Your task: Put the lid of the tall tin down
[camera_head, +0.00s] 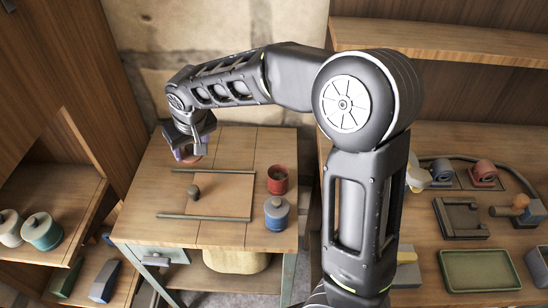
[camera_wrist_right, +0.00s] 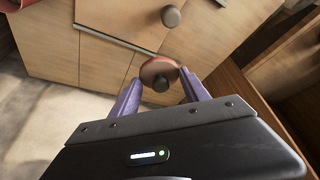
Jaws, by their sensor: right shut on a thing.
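My right gripper (camera_head: 190,150) is at the back left of the small wooden table (camera_head: 150,215), its fingers pointing down. In the right wrist view its purple fingers (camera_wrist_right: 158,88) are shut on a round reddish lid (camera_wrist_right: 158,70) with a dark knob. The lid's edge also shows under the fingers in the head view (camera_head: 192,158). I cannot tell whether the lid touches the tabletop. A red tin (camera_head: 278,180) stands without a lid at the table's right side. A blue tin (camera_head: 277,213) with its lid on stands in front of it. My left gripper is not in view.
A dark round knob (camera_head: 193,192) sits on a board between two rails (camera_head: 219,218) mid-table. The tabletop's front left is clear. A shelf at left holds lidded tins (camera_head: 41,231). The right bench holds a green tray (camera_head: 478,270) and engine parts.

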